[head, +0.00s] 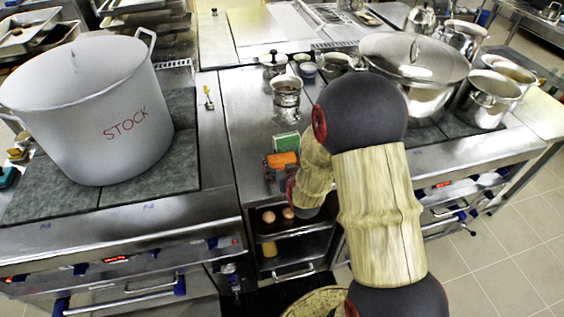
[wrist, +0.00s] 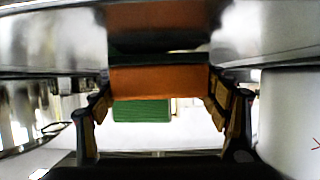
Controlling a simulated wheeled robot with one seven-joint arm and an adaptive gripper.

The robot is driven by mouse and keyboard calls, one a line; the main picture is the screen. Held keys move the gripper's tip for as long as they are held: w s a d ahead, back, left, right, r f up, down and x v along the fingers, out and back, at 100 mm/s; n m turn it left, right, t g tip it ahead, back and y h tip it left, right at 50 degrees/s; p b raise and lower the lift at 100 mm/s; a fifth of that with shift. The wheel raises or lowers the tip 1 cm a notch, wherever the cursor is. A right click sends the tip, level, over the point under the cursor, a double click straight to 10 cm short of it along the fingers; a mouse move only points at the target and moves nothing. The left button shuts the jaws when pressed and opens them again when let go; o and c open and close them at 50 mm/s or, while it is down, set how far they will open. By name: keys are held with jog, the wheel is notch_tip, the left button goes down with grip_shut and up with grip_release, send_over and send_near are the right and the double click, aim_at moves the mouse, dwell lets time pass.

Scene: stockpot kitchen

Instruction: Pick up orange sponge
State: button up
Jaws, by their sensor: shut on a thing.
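The orange sponge (head: 283,159) is on or just above the steel counter in the head view. In the wrist view the orange sponge (wrist: 160,82) lies across the middle, between the two fingers. My gripper (wrist: 160,88) is shut on it, one finger at each end. In the head view my gripper (head: 281,171) is partly hidden by my arm. A dark band runs along the sponge, with an orange reflection in the steel beyond it. I cannot tell whether the sponge touches the counter.
A green block (head: 286,142) lies just behind the sponge. A small pot (head: 287,91) stands farther back. Eggs (head: 268,216) sit on a shelf below the counter edge.

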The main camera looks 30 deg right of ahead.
notch_tip(320, 180, up, 2)
jog(key=shift+r+p, duration=0.25)
jog(key=shift+p, duration=0.25)
jog(key=r+p+v, duration=0.1)
jog(key=p+v, duration=0.1)
jog(key=v, duration=0.6)
jog(key=w+d+r+p+v, duration=0.1)
jog(key=r+p+v, duration=0.1)
jog(key=v, duration=0.6)
jog(key=shift+s+r+p, duration=0.3)
jog(key=shift+p, duration=0.05)
